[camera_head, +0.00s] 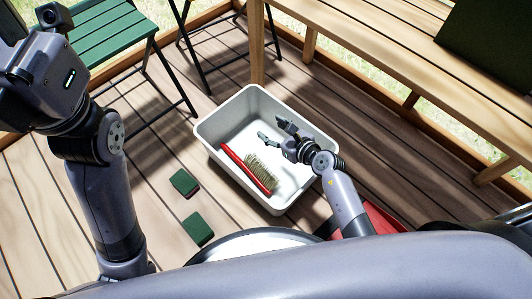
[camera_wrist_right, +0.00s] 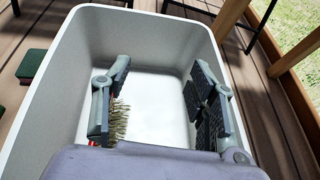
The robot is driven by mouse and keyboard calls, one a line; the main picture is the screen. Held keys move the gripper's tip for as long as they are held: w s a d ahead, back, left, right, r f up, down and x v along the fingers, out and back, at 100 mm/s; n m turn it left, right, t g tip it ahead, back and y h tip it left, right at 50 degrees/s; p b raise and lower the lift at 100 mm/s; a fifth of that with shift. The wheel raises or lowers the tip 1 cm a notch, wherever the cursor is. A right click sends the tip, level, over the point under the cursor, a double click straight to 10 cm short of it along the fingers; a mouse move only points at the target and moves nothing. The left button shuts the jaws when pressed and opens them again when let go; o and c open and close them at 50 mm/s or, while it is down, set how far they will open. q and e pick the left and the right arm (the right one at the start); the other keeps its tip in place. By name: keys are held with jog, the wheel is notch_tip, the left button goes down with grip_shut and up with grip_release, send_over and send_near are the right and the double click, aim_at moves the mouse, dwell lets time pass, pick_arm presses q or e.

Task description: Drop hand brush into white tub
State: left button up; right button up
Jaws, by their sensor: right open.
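The white tub (camera_head: 205,141) stands on the wooden deck in the head view, and its wall also shows in the right wrist view (camera_wrist_right: 150,35). The hand brush (camera_head: 249,170), with a red back and pale bristles, lies inside the tub on the left side of its floor. In the right wrist view its bristles (camera_wrist_right: 118,122) show beside the left finger, partly hidden by it. My right gripper (camera_head: 275,132) is over the tub, open, with nothing between its fingers (camera_wrist_right: 160,100). My left arm is raised at the left; its fingers are out of the picture.
Two dark green blocks (camera_head: 184,182) (camera_head: 198,228) lie on the deck left of the tub. A green folding chair (camera_head: 110,30) stands at the upper left. A wooden bench (camera_head: 400,50) runs along the right. Something red (camera_head: 385,217) shows beside my right arm.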

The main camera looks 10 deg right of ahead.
jog(key=v, duration=1.2)
jog(key=shift+w, duration=0.1)
